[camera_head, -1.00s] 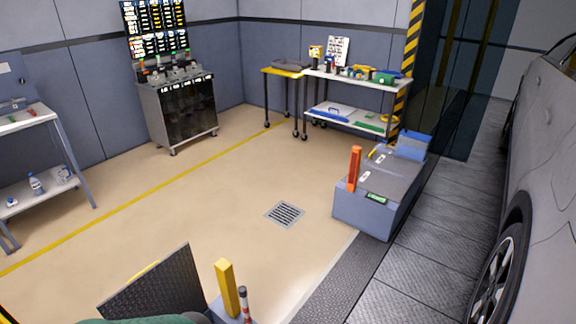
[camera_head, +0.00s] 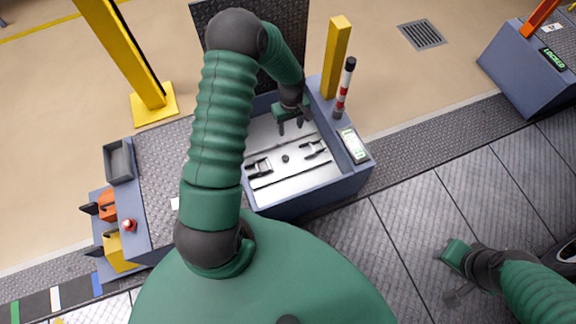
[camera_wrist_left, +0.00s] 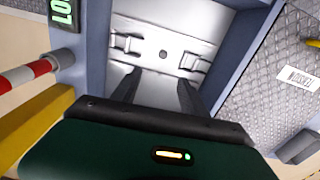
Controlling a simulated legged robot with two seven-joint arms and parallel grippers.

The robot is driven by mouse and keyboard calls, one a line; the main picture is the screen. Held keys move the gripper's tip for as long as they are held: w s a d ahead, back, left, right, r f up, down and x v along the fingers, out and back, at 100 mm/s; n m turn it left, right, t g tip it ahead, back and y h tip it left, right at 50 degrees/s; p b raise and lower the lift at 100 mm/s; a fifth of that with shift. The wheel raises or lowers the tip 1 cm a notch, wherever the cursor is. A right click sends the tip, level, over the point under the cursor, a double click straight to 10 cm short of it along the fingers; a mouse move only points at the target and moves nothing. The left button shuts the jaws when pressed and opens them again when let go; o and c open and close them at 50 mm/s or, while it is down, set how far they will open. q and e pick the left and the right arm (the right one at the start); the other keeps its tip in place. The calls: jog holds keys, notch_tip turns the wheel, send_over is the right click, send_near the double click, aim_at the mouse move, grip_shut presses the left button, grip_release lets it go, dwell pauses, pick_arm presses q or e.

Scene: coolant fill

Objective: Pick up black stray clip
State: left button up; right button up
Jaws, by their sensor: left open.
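My left gripper (camera_head: 290,125) reaches down into the open floor box. It also shows in the left wrist view (camera_wrist_left: 157,88), with its two dark fingers apart and nothing between them. Beyond the fingertips lies the box's bright metal floor (camera_head: 295,185). On it are two clip-like fittings with dark outlines, one at left (camera_head: 260,166) and one at right (camera_head: 313,149), with a small dark round spot (camera_head: 285,158) between them. I cannot single out a loose black clip. My right gripper (camera_head: 455,270) is at lower right over the grey floor plates; its jaws are unclear.
The box has blue-grey walls, a raised dark lid (camera_head: 225,30), a yellow post (camera_head: 337,58), a red-white rod (camera_head: 345,88) and a small display (camera_head: 354,145). A taller yellow post (camera_head: 125,50) stands left. A drain grate (camera_head: 421,35) lies on open floor.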

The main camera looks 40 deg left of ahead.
pick_arm(q)
jog(key=a+f+b, duration=0.1)
jog(key=f+b, duration=0.1)
jog(key=f, duration=0.5)
jog(key=f+n+b, duration=0.1)
jog(key=f+b, duration=0.2)
jog(key=f, duration=0.3)
jog(key=a+f+n+b, duration=0.1)
jog(key=f+b, duration=0.2)
jog(key=f, duration=0.4)
jog(key=shift+w+a+f, duration=0.1)
jog(key=shift+a+f, duration=0.2)
jog(key=shift+a, duration=0.05)
notch_tip(320, 180, down, 5)
jog(key=b, duration=0.4)
jog(key=shift+d+f, duration=0.1)
pick_arm(e)
jog(key=s+x, duration=0.3)
jog(key=x, duration=1.1)
jog(key=shift+d+f, duration=0.15)
jog(key=shift+f, duration=0.2)
pick_arm(q)
jog(key=shift+s, duration=0.2)
pick_arm(e)
jog(key=shift+w, duration=0.1)
pick_arm(q)
grip_shut()
